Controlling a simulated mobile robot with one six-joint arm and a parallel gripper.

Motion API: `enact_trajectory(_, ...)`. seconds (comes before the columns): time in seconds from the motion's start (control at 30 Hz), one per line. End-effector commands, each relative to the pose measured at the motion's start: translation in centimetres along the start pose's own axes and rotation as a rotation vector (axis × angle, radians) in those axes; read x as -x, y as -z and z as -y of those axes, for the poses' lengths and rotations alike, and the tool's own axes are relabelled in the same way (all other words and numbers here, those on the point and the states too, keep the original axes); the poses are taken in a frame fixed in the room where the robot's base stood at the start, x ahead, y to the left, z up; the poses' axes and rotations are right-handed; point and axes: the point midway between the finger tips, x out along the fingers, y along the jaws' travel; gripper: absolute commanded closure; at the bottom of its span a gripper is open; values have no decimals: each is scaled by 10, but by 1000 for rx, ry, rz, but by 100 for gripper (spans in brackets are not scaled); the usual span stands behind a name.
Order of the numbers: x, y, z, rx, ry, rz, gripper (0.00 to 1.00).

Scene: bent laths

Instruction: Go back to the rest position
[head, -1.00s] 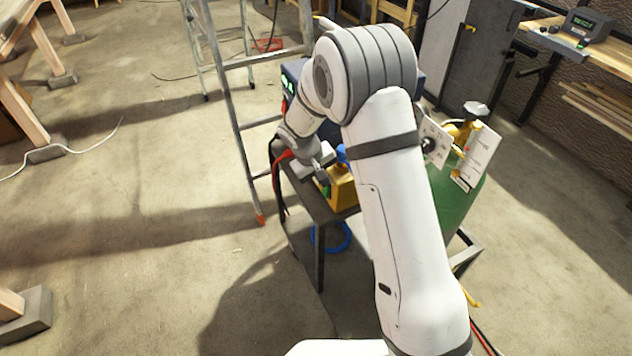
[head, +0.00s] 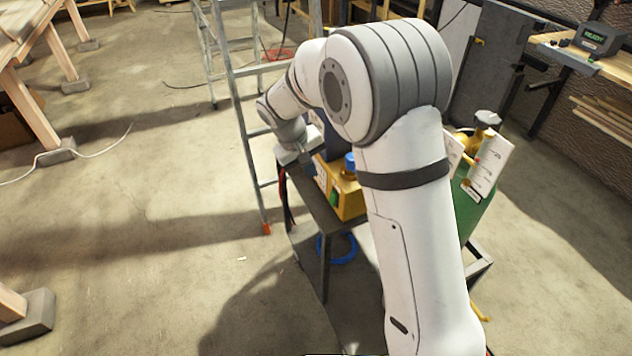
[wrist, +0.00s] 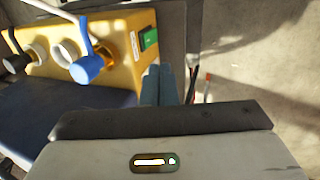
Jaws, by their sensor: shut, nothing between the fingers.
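My gripper (wrist: 158,84) is shut and empty in the wrist view, its two dark fingers side by side. It points past the right end of a yellow box (wrist: 118,32) with a blue knob (wrist: 90,66) and a green switch (wrist: 149,39); I cannot tell the gap to the box. In the head view my gripper (head: 306,158) is small and partly hidden, above the left edge of the dark cart (head: 318,215). The yellow box (head: 350,202) stands on that cart, partly behind my arm. My arm is bent, its elbow high.
A metal stepladder (head: 240,110) stands just left of the cart. A green cylinder (head: 468,205) with white tags is behind my arm. A workbench with a device reading READY (head: 597,38) is far right. Wooden trestles (head: 40,110) stand left.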

Motion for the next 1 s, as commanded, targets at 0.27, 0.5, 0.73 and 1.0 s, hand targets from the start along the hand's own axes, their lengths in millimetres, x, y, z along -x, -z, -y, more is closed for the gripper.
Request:
enact_trajectory(0.27,14,0,-3,-1,0,0,100)
enact_trajectory(0.5,13,0,-4,-2,0,1,100)
enact_trajectory(0.73,16,-4,-7,-9,4,0,100)
enact_trajectory(1.0,53,-75,-60,-126,76,-19,100)
